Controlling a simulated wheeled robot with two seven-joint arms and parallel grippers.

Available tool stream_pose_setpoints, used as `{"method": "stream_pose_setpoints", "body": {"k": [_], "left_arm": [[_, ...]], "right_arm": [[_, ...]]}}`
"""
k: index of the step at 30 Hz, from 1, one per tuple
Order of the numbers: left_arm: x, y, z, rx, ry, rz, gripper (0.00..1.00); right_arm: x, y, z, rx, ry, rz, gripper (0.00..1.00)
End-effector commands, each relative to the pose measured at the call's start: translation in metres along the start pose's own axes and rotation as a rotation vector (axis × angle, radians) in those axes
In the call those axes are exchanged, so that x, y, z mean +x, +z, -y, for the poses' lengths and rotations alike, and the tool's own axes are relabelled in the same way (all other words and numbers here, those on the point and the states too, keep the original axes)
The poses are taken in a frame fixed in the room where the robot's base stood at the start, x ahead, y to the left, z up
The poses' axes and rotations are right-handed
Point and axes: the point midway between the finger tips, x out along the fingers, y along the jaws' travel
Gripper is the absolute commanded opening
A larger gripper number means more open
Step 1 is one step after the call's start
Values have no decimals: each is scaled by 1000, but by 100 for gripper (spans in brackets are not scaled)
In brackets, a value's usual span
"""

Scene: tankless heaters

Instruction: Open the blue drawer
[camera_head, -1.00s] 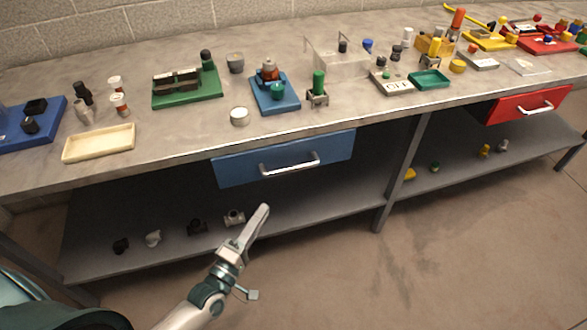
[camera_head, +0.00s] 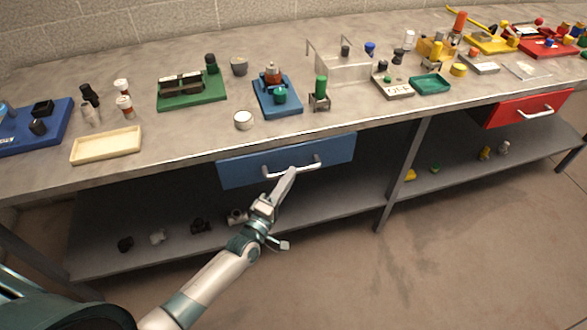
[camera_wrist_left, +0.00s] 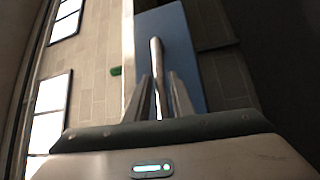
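The blue drawer (camera_head: 239,173) sits under the front edge of the workbench, its front close below the tabletop, and looks closed. Its silver bar handle (camera_head: 308,165) is on the front face. My left gripper (camera_head: 290,174) reaches up from below with its fingertips at the middle of the handle. In the left wrist view the handle (camera_wrist_left: 155,52) runs between the two fingers (camera_wrist_left: 160,82), which stand apart in front of the blue drawer front (camera_wrist_left: 185,32). Contact with the handle cannot be told. My right gripper is not in view.
A red drawer (camera_head: 527,109) hangs farther right. The workbench top (camera_head: 190,131) holds many small parts and trays. A lower shelf (camera_head: 320,211) carries several small items below the gripper. A table leg (camera_head: 404,170) stands to the right. The floor in front is clear.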

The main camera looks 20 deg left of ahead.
Motion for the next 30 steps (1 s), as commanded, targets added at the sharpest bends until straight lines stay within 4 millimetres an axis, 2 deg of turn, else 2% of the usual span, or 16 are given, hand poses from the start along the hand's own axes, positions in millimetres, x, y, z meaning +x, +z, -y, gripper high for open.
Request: {"method": "stream_pose_setpoints", "body": {"k": [3, 9, 20, 21, 23, 30], "left_arm": [[17, -1, -1, 1, 1, -1, 22], [31, 0, 0, 0, 0, 0, 22], [33, 0, 0, 0, 0, 0, 22], [33, 0, 0, 0, 0, 0, 12], [33, 0, 0, 0, 0, 0, 0], [33, 0, 0, 0, 0, 0, 0]], "right_arm": [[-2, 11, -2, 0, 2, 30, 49], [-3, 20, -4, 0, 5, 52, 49], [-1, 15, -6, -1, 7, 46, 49], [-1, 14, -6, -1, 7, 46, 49], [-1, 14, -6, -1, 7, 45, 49], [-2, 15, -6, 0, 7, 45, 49]]}}
